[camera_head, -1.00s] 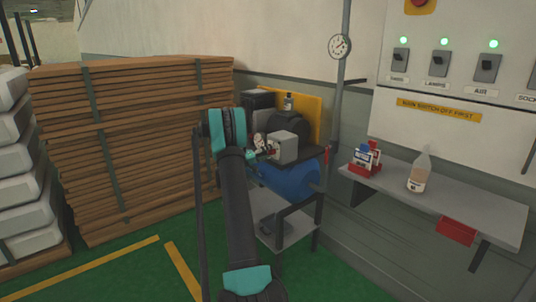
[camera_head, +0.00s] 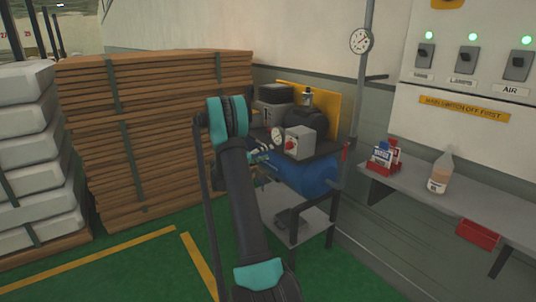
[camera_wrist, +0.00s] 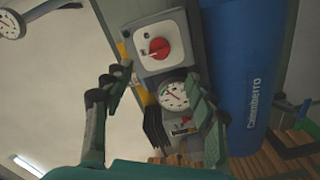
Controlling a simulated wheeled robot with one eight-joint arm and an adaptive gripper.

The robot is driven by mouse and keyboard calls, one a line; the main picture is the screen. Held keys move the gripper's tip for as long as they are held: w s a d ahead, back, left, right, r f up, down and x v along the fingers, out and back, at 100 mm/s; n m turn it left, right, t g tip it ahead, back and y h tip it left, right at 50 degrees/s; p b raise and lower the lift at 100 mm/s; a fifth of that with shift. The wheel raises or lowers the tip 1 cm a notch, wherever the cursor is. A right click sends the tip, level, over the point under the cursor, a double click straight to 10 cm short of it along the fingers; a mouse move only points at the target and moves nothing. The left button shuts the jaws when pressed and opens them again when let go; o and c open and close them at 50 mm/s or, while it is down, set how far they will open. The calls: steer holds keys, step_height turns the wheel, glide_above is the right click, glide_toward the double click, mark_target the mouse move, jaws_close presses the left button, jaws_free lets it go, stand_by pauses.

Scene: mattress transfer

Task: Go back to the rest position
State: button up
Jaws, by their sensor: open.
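My gripper (camera_wrist: 157,82) is open and empty in the wrist view, with one dark finger at the left and one at the right. Past the fingers are a grey switch box with a red knob (camera_wrist: 158,48) and a round gauge (camera_wrist: 173,96); I cannot tell the exact gap to them. In the head view my arm rises in the middle, bends at a teal joint and mostly hides my gripper (camera_head: 262,160). The grey switch box (camera_head: 299,143) there sits just right of it, on the compressor with the blue tank (camera_head: 305,176).
The compressor stands on a grey stand (camera_head: 312,218). A tall stack of brown boards (camera_head: 170,130) and white strapped bundles (camera_head: 28,150) are on the left. A wall shelf (camera_head: 440,200) with a bottle (camera_head: 441,172) is on the right. Green floor (camera_head: 130,275) is clear in front.

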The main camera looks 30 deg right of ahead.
stand_by(0.3)
steer(key=s+a+f+n+t+y, duration=0.1)
steer(key=s+a+f+y, duration=0.2)
steer(key=s+a, duration=0.9)
steer(key=s+a+f+n+y, duration=0.2)
steer(key=s+a+f+y, duration=0.1)
steer(key=s+a+y, duration=0.6)
steer(key=s+a+f+n+t+y, duration=0.1)
steer(key=s+a+y, duration=0.5)
steer(key=s+a, duration=1.1)
steer(key=shift+s+a+f+n+t, duration=0.15)
steer(key=shift+s+f+n+t, duration=0.15)
steer(key=shift+s+f+n, duration=0.45)
steer(key=shift+w+f+m, duration=0.15)
steer(key=shift+m, duration=0.1)
